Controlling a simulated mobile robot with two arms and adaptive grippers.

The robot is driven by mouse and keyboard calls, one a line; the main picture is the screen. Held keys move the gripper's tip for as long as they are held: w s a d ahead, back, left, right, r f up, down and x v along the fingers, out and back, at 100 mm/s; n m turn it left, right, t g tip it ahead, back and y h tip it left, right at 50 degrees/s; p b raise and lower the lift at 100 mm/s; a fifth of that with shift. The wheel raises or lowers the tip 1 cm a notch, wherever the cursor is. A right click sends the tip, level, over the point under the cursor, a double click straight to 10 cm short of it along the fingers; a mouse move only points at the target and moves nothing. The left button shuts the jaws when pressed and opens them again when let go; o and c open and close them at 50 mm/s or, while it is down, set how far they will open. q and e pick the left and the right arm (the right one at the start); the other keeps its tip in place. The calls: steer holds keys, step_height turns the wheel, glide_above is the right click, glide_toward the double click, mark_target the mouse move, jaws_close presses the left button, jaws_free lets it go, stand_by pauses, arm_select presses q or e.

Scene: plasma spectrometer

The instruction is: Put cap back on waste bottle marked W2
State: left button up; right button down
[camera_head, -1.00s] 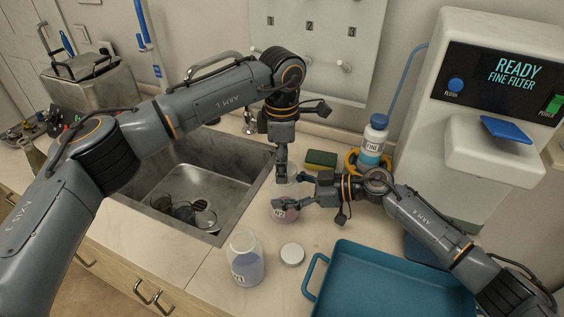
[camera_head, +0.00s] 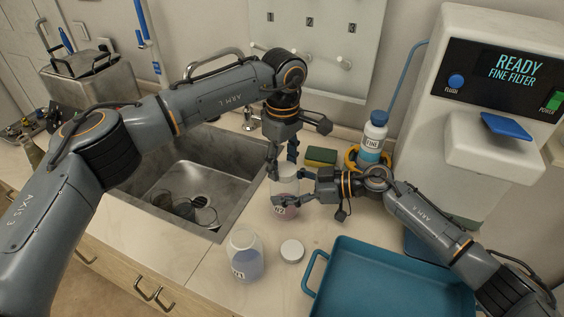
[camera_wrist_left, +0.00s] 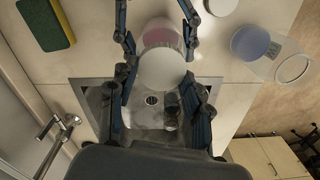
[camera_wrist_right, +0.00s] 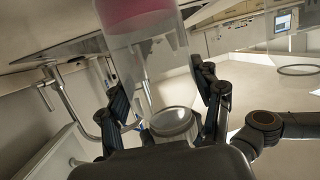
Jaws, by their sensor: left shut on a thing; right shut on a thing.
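The waste bottle W2 (camera_head: 288,212) is clear, with pink liquid and a partly visible label. It stands upright on the counter near the sink's right edge. A white cap (camera_wrist_left: 160,68) is at its top, between the fingers of my left gripper (camera_head: 282,169), which is shut on it from above. I cannot tell how tightly the cap sits. My right gripper (camera_head: 295,190) is shut on the bottle from the right side, and its fingers hide part of the wall. The right wrist view shows the bottle (camera_wrist_right: 135,50) inverted, with its pink liquid at the top.
A bottle marked W1 (camera_head: 245,262) with bluish liquid stands in front, with a loose white cap (camera_head: 292,250) beside it. A teal tray (camera_head: 345,255) lies at the right. The sink (camera_head: 160,180) is left; a sponge (camera_head: 320,157) and blue-capped bottle (camera_head: 374,135) are behind.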

arm_select(q)
steer(key=m, duration=0.4)
steer(key=shift+w+d+m, duration=0.1)
steer(key=shift+m, duration=0.2)
steer(key=m, duration=0.4)
steer(key=shift+d, duration=0.15)
steer(key=m, duration=0.4)
steer(key=shift+d+m, duration=0.15)
steer(key=shift+m, duration=0.25)
steer(key=m, duration=0.6)
steer(key=shift+d, duration=0.15)
steer(key=o, duration=0.8)
steer(key=shift+c, duration=0.2)
steer(key=shift+r, duration=2.25)
